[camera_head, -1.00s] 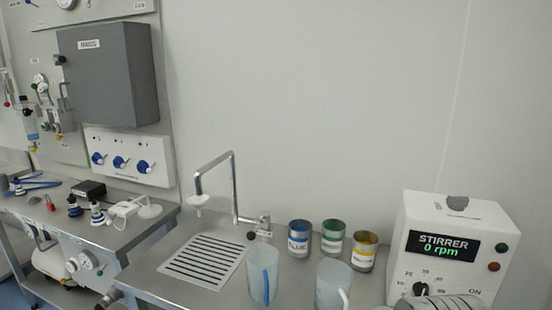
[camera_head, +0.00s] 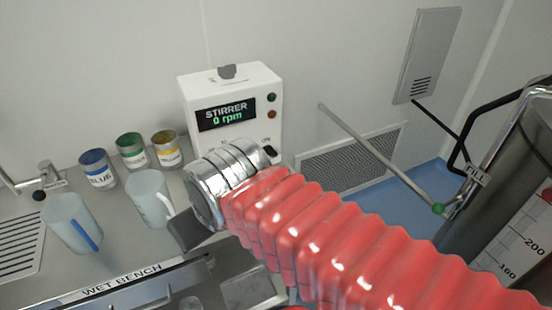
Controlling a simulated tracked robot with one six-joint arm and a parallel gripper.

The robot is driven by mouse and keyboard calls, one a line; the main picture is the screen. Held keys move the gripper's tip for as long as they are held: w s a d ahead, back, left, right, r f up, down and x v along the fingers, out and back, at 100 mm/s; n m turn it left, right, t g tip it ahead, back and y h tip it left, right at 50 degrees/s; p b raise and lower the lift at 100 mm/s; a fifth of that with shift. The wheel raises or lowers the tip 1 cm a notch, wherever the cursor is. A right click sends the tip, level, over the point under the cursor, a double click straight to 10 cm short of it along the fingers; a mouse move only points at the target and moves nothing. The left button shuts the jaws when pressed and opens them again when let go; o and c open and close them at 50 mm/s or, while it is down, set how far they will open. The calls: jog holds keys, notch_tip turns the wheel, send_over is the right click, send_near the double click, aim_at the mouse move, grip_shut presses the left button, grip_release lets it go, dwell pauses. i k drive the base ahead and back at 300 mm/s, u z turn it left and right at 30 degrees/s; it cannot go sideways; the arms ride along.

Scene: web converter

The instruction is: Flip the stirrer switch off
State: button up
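The stirrer (camera_head: 262,88) is a white box at the back of the bench, and its display (camera_head: 226,112) reads "STIRRER 0 rpm". A small black switch (camera_head: 270,150) shows just below the "ON" label, at the right of the stirrer's front. My arm's silver rings hide the lower left of that front, with the dial there. A dark grey part of my gripper (camera_head: 188,230) shows at the arm's left end, in front of the stirrer and over the bench. Its fingertips cannot be made out clearly, nor whether they are open.
Blue, green and yellow-labelled cans (camera_head: 133,150) and two frosted jugs (camera_head: 72,222) (camera_head: 150,197) stand on the wet bench left of the stirrer. A rod with a green tip (camera_head: 380,158) sticks out at right, near a graduated tank (camera_head: 515,240).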

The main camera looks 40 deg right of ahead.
aim_at(268, 150)
jog(key=z, duration=0.05)
jog(key=k, duration=1.25)
jog(key=u, duration=0.45)
jog(key=i, duration=0.95)
